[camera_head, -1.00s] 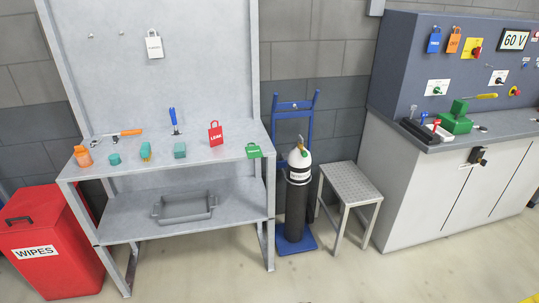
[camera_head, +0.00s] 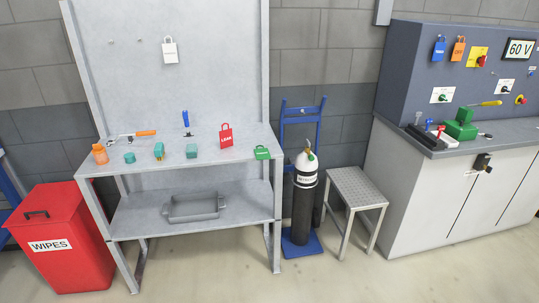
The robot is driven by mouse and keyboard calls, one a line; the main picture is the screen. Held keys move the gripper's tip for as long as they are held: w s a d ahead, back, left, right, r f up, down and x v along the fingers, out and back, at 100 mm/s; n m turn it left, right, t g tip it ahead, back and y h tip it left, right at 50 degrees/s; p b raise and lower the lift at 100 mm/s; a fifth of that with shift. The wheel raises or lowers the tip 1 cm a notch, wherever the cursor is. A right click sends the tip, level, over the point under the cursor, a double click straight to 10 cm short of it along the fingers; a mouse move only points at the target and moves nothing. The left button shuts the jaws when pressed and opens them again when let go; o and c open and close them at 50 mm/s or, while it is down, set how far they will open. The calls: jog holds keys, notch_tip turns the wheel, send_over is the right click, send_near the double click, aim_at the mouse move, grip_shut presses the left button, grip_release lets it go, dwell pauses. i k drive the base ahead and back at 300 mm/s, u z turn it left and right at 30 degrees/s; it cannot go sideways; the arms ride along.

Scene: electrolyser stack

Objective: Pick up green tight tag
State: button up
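The green tag (camera_head: 262,153) lies on the workbench top (camera_head: 235,151) near its front right corner. Its small white lettering is too small to read. A red tag marked LEAK (camera_head: 226,136) stands on the bench to its left and a little behind. A white tag (camera_head: 170,50) hangs on the bench's back panel. My gripper is not in view, so its state does not show.
Several small bottles and tools, including a teal block (camera_head: 192,151), stand along the bench. A gas cylinder (camera_head: 304,195) on a blue trolley and a grey stool (camera_head: 357,187) stand right of the bench. A red WIPES bin (camera_head: 75,261) stands left. The front floor is clear.

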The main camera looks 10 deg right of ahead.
aim_at(261, 154)
jog(key=u, duration=0.1)
jog(key=i, duration=0.95)
jog(key=z, duration=0.1)
